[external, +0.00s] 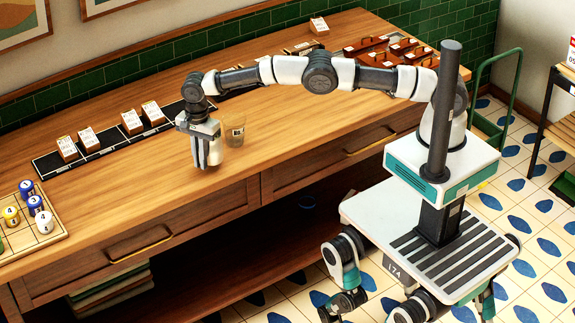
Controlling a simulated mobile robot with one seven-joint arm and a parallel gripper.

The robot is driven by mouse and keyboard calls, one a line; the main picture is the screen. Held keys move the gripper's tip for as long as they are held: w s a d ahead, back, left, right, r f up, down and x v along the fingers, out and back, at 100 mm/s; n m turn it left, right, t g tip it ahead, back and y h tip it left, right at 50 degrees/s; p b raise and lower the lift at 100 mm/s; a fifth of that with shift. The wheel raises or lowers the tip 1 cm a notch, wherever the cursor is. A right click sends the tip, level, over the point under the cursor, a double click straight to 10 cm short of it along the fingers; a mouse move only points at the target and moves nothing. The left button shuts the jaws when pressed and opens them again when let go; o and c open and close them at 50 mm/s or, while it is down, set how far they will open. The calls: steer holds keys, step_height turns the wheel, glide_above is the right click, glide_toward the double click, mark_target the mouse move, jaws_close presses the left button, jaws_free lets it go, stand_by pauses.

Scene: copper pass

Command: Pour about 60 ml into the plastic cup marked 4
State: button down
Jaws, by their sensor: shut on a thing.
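A clear plastic cup (235,131) stands on the wooden counter, just right of my gripper. A dark mark shows on its side, but I cannot read the number. My gripper (207,163) points down low over the counter near its front edge, left of the cup. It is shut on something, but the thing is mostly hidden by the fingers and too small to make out. I cannot tell whether the cup holds liquid.
A black strip (110,146) with small labelled boxes runs along the back. Brown trays (385,50) stand at the far right. The counter's middle front is clear.

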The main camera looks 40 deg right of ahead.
steer(key=shift+w+d+r+g+y+p, duration=0.15)
steer(key=shift+d+r+y+p, duration=0.1)
steer(key=shift+r+p, duration=0.2)
steer(key=shift+w+d+r+g+y+p, duration=0.15)
steer(key=shift+r+y+p, duration=0.1)
steer(key=shift+r+p, duration=0.2)
steer(key=shift+w+d+r+g+y+p, duration=0.1)
steer(key=shift+d+r+g+y+p, duration=0.1)
steer(key=shift+d+r+y+p, duration=0.15)
steer(key=shift+w+d+r+g+y+p, duration=0.1)
steer(key=shift+r+g+y+p, duration=0.15)
steer(key=shift+r+y, duration=0.2)
steer(key=shift+w+d+r+g+y, duration=0.2)
steer(key=shift+d+r+g+y, duration=0.05)
steer(key=shift+d+r+y, duration=0.2)
steer(key=shift+w+d+r+g+y, duration=0.2)
steer(key=shift+d+r+y, duration=0.15)
steer(key=shift+y, duration=0.1)
steer(key=w+d+r+g+y+b, duration=0.2)
steer(key=d+r+y+b, duration=0.1)
steer(key=r+y+b, duration=0.1)
steer(key=shift+d+r+g+y, duration=0.2)
steer(key=shift+r+g+y, duration=0.2)
steer(key=shift+r+y, duration=0.4)
steer(key=shift+d+r, duration=0.1)
steer(key=shift+w+d+r+g+y+b, duration=0.15)
steer(key=shift+d+r+g+y+b, duration=0.15)
steer(key=shift+r+g+y+b, duration=0.25)
steer(key=shift+r, duration=0.1)
